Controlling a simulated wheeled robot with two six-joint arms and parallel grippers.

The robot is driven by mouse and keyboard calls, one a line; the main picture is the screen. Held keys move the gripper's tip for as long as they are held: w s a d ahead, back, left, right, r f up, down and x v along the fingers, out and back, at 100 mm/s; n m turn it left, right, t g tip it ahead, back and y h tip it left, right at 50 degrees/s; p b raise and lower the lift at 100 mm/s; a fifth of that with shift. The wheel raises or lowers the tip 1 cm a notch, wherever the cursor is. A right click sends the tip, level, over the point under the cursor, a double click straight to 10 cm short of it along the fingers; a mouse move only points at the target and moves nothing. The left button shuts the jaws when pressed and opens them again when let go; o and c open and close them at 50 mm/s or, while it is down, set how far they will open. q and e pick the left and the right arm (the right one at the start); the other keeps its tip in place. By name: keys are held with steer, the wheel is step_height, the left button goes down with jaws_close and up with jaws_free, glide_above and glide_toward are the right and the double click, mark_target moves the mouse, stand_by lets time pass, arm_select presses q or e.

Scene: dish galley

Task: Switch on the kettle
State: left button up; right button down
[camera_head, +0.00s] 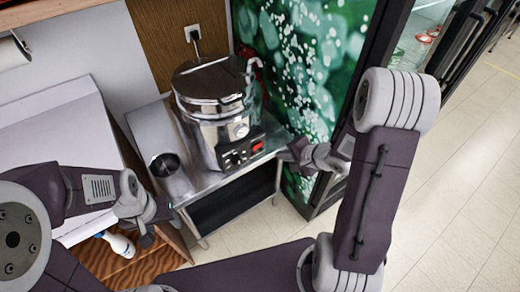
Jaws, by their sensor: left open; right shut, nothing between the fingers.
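The kettle (208,98) is a large chrome urn with a lid, standing upright on a small metal table. Its dark control panel (240,152) faces the front right and carries knobs and a red switch (257,147). I cannot tell from its look whether the switch is on. My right gripper (285,155) is shut and empty, just right of the panel, a small gap from the red switch. My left gripper (151,222) is open and empty, low at the left, in front of the table and away from the kettle.
The metal table (150,125) also holds a small dark-mouthed cup (165,165). A wall socket with a plug (193,34) is behind the kettle. A green patterned panel (310,75) stands close on the right. A white bottle (119,243) is at lower left. Tiled floor is clear at right.

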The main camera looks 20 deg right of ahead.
mark_target(256, 149)
arm_select(q)
steer(key=shift+s+d+f+b, duration=0.1)
steer(key=shift+f+b, duration=1.55)
steer(key=shift+f, duration=0.15)
arm_select(e)
steer(key=shift+w+a+r+x, duration=0.15)
steer(key=shift+w+r+x, duration=0.2)
steer(key=shift+x, duration=1.65)
steer(key=shift+w+a+r+x, duration=0.1)
steer(key=shift+w+r+x, duration=0.2)
steer(key=shift+x, duration=1.75)
steer(key=shift+w+a+r+x, duration=0.15)
steer(key=shift+w+r+x, duration=0.15)
steer(key=shift+x, duration=1.7)
